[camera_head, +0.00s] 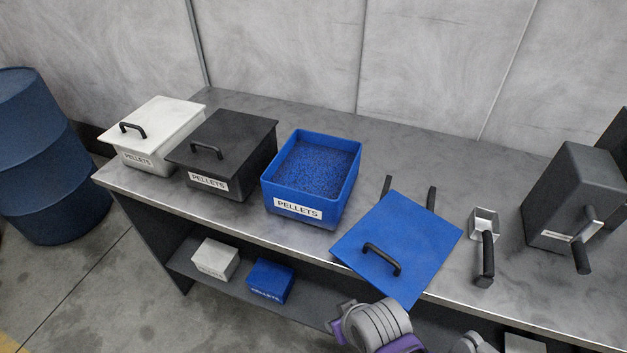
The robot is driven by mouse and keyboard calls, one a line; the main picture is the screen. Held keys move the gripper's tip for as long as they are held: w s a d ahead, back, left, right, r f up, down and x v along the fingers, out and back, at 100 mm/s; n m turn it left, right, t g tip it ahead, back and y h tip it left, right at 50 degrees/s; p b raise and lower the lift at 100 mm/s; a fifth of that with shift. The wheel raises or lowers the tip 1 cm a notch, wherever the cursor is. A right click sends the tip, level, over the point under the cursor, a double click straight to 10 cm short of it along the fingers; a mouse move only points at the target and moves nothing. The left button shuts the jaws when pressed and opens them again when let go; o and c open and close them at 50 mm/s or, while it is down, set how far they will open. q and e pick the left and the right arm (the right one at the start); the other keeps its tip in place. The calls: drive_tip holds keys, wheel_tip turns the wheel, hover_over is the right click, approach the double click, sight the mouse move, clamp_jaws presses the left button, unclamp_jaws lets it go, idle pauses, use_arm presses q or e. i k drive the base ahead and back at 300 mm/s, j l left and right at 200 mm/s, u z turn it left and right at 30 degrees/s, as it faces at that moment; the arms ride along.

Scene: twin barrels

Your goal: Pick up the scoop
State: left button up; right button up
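The scoop (484,225) lies on the grey workbench (450,150) at the right. It has a square silvery metal cup at the back and a black handle (487,259) pointing to the front edge. Nothing touches it. A grey and purple part of my arm shows at the bottom middle, below the blue lid. Another small grey part of mine shows at the bottom edge, further right.
A blue lid (415,242) lies left of the scoop, with two black prongs behind it. A dark grey box (562,195) stands to its right. An open blue pellet bin (340,200), a black bin (235,165) and a white bin (165,125) stand further left.

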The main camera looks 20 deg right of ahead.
sight(484, 223)
drive_tip(key=z, duration=2.25)
